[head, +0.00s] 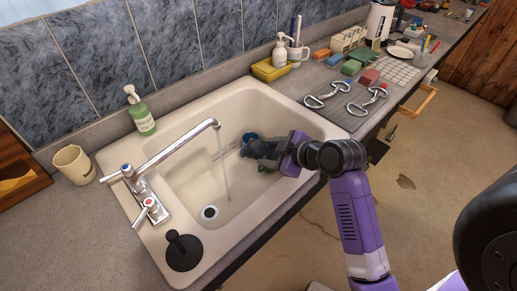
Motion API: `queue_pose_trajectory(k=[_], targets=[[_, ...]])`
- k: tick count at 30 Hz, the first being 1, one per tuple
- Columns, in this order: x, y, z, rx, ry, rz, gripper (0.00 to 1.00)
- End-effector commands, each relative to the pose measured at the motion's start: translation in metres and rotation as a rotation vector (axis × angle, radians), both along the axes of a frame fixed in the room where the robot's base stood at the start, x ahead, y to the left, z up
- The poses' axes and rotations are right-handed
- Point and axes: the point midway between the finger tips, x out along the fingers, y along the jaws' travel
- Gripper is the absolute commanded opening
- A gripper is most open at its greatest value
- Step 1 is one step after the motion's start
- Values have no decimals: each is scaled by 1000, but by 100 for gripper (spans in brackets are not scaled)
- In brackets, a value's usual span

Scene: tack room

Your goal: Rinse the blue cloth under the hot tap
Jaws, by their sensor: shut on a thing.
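My gripper (256,147) reaches into the cream sink (190,182) from the right. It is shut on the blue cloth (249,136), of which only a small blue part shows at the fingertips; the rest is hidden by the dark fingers. The chrome mixer tap (170,152) stands at the sink's left, its spout over the basin. A thin stream of water (224,165) falls from the spout. The cloth is to the right of this stream, apart from it. The hot tap handle (149,203) has a red mark; the cold handle (127,170) has a blue one.
A drain (209,212) is in the basin floor. A black round plug (183,252) lies on the sink's front rim. A green soap bottle (140,112) and beige mug (73,163) stand behind and left.

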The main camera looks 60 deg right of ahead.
Motion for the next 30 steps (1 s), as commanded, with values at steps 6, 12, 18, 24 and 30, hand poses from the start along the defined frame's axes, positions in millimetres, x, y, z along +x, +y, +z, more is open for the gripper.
queue_pose_trajectory(k=[6, 12, 18, 24, 30], targets=[[6, 2, -6, -8, 6, 1, 4], [23, 10, -6, -7, 5, 2, 4], [43, 18, -6, -7, 4, 3, 4], [63, 26, -7, -7, 5, 2, 4], [83, 35, -6, -7, 4, 2, 4]])
